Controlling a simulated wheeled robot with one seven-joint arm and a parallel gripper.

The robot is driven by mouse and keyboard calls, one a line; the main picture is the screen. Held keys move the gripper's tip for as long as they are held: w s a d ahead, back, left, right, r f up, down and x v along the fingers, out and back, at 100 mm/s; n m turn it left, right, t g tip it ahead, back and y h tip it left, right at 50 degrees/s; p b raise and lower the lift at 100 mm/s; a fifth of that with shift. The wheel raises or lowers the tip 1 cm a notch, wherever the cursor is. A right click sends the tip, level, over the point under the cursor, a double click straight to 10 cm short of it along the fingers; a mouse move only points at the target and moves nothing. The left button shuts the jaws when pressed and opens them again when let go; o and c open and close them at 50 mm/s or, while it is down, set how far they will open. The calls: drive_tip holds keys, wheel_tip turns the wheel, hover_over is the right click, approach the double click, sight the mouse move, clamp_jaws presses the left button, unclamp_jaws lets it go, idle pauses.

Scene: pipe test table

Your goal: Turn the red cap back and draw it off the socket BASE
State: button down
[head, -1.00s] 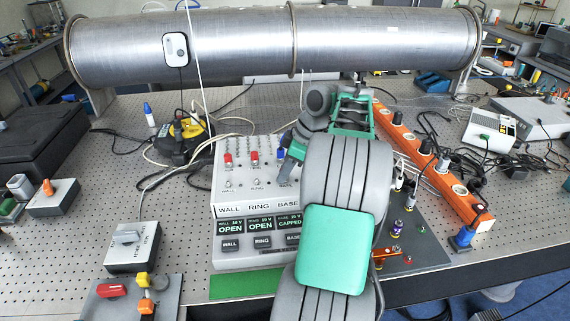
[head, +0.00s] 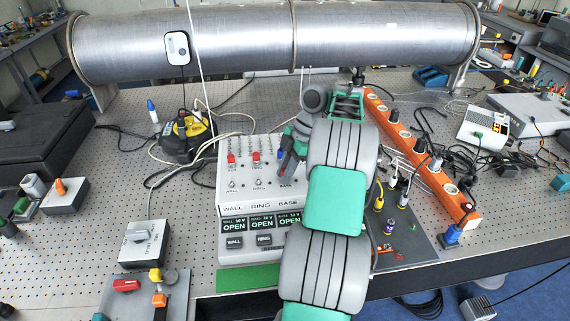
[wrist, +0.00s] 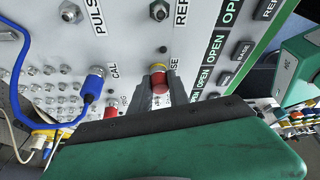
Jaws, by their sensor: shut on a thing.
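My gripper (head: 286,170) is over the right side of the white panel box, at the BASE column. In the wrist view my gripper (wrist: 160,88) is shut on the red cap (wrist: 160,83), with a dark finger on each side. A brass-coloured ring shows at the cap's far end. The BASE label (wrist: 174,63) is partly hidden beside it. The BASE socket itself is hidden, so I cannot tell how far the cap stands off it. All three display windows (head: 262,223) read OPEN.
Two other red caps (head: 231,158) sit on the panel's upper row, with a blue plug beside them. In the wrist view a blue cable plug (wrist: 95,82) is close to the fingers. An orange power strip (head: 418,150) with plugs lies right of my arm.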

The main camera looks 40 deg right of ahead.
drive_tip(key=shift+n, duration=0.4)
drive_tip(key=shift+r+n+g+p, duration=0.25)
drive_tip(key=shift+n+g+p, duration=0.05)
drive_tip(key=shift+p, duration=0.4)
drive_tip(key=shift+r+n+p, duration=0.1)
drive_tip(key=shift+n+p, duration=0.4)
drive_tip(key=shift+p, duration=0.1)
drive_tip(key=shift+f+n+g, duration=0.35)
drive_tip(key=shift+n+g, duration=0.15)
drive_tip(key=shift+n, duration=0.4)
